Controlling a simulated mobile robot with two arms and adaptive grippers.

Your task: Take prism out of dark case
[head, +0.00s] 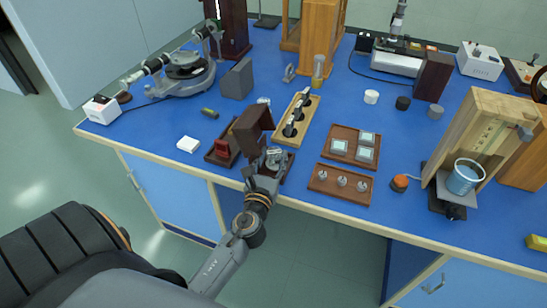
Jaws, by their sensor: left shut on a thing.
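The dark case (252,122) stands near the front edge of the blue bench, with its brown lid raised. Its lower part is largely hidden behind my left gripper. My left gripper (270,162) reaches over the front edge to the case and is shut on a small pale thing, which looks like the prism. The fingers hide most of it, and I cannot tell whether it is clear of the case. My right gripper is not in view.
A wooden rack (297,116) stands behind. Trays of glass pieces (349,146) and small metal parts (340,185) are on the right.

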